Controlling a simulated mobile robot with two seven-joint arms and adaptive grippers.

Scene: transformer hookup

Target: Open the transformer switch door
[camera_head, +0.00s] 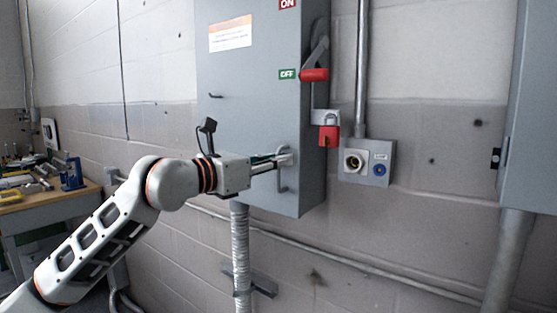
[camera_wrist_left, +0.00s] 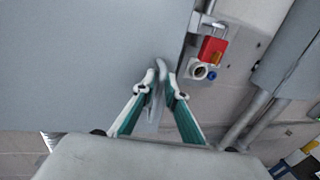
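The grey transformer switch box (camera_head: 250,105) is on the wall, and its front door looks closed against it. A grey bar handle (camera_head: 282,180) sits low on the door near its right edge. My left gripper (camera_head: 286,160) is at this handle. In the left wrist view the handle (camera_wrist_left: 159,75) stands between the two fingertips (camera_wrist_left: 161,80), which look closed on it. A red-gripped switch lever (camera_head: 314,75) on the box's right side points down beside the OFF label (camera_head: 287,74). A red padlock (camera_head: 329,135) hangs from a bracket below it. My right gripper is not in view.
A small socket box (camera_head: 367,163) with a blue button is on the wall to the right. Another grey cabinet (camera_head: 530,110) stands at the far right. A workbench (camera_head: 50,198) with tools is at the left. A conduit (camera_head: 241,250) runs down below the switch box.

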